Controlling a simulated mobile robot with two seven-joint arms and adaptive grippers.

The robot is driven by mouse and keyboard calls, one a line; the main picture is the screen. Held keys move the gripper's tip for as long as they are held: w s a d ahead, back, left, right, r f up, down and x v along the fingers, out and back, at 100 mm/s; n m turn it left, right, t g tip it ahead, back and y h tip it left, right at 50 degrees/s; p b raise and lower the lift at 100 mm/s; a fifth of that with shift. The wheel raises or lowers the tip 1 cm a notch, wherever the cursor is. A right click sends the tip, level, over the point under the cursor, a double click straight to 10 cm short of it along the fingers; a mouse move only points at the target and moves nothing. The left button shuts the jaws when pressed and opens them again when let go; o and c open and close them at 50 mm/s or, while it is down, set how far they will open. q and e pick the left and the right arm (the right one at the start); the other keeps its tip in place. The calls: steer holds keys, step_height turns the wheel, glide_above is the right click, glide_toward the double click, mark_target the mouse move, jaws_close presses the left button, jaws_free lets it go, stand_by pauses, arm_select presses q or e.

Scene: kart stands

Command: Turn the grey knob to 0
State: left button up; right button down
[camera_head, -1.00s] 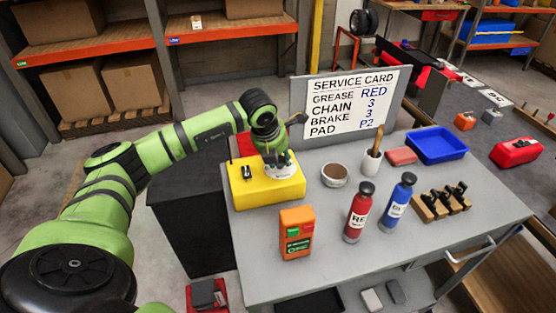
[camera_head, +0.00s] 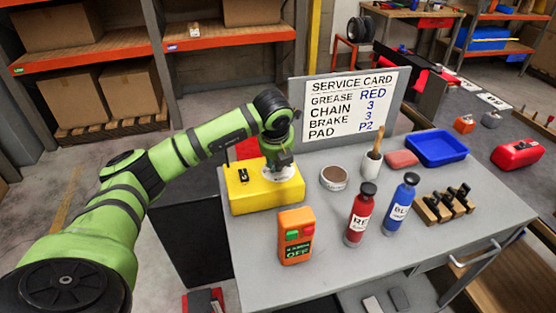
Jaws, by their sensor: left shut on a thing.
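A yellow box (camera_head: 255,198) stands at the left of the grey table, with a small black switch (camera_head: 243,174) on its top. A white dial plate (camera_head: 284,175) lies on the right part of the box top. My left gripper (camera_head: 277,166) points down over this dial and is shut on the grey knob at its centre. The gripper hides the knob and much of the dial, so the knob's pointer and the marking it faces cannot be read. My right gripper is not in view.
An orange control box (camera_head: 297,252) in front has green and red buttons and a display that appears to read OFF. Red (camera_head: 359,215) and blue (camera_head: 400,205) bottles and a round tin (camera_head: 334,178) stand to the right. The service card (camera_head: 351,105) rises behind.

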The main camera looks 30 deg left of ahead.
arm_select(q)
steer(key=shift+s+f, duration=0.1)
steer(key=shift+f, duration=0.05)
steer(key=o, duration=1.2)
steer(key=shift+c, duration=0.2)
steer(key=shift+r, duration=0.25)
steer(key=v, duration=1.1)
steer(key=shift+s+d+r, duration=0.15)
steer(key=shift+s+r, duration=0.05)
steer(key=shift+r, duration=0.1)
